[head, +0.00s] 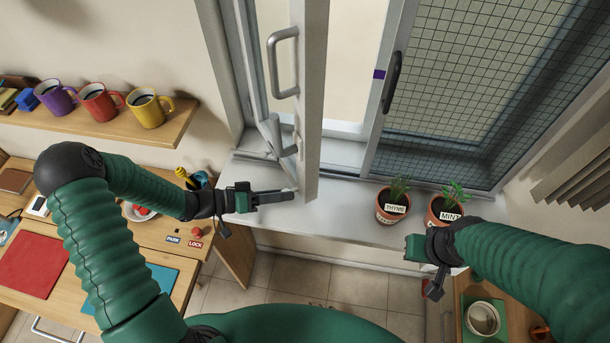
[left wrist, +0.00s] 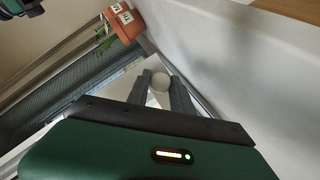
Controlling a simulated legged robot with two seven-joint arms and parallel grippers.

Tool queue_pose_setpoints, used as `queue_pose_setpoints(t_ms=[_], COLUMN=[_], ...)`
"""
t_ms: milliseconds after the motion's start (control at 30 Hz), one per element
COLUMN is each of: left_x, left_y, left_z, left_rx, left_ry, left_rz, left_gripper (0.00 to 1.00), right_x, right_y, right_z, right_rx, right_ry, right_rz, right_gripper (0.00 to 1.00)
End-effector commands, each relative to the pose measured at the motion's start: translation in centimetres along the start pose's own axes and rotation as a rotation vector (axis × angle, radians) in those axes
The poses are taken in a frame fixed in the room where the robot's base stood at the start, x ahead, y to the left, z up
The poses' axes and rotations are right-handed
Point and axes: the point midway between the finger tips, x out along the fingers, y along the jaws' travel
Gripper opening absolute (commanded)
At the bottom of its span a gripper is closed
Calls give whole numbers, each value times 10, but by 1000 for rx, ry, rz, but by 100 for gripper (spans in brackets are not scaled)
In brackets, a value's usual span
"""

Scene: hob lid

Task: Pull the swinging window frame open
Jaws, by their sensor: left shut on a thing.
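The swinging window frame (head: 311,95) is pale grey and stands swung inward, almost edge-on in the head view. A curved grey handle (head: 284,62) is on its left face, with a lever-like fitting (head: 279,135) lower down. My left gripper (head: 287,196) is at the frame's lower end, above the sill. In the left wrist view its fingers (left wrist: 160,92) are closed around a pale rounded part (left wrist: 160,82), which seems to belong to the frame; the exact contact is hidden. My right gripper (head: 428,262) is apart from the frame, near the plant pots; its jaw gap is unclear.
Thyme (head: 391,208) and mint (head: 444,210) pots stand on the sill (head: 345,222), right of the frame. A meshed sliding pane (head: 470,75) with a dark handle is at right. A shelf (head: 150,132) with mugs is at left. The sill between frame and pots is clear.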

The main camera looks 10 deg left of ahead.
Motion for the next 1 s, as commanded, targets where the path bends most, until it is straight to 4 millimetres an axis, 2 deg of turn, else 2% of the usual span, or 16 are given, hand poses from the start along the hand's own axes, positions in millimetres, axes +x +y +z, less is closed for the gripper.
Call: queue_pose_setpoints(t_ms=[33,200,400,600,967,1000], left_x=[-11,-40,-61,-69,-70,-70], left_y=[-4,-12,-19,-21,-21,-21], left_z=[0,6,8,8,7,7], left_rx=[11,41,63,71,74,74], left_ry=[-24,-96,-148,-168,-169,-168], left_rz=[11,80,130,152,154,154], left_gripper=[0,0,0,0,0,29], right_x=[-4,-5,-5,-5,-5,-5], right_y=[0,0,0,0,0,0], right_z=[-1,-1,-1,-1,-1,-1], right_rx=[0,0,0,0,0,0], right_ry=[0,0,-1,0,0,0], right_rz=[0,0,0,0,0,0], right_gripper=[0,0,0,0,0,0])
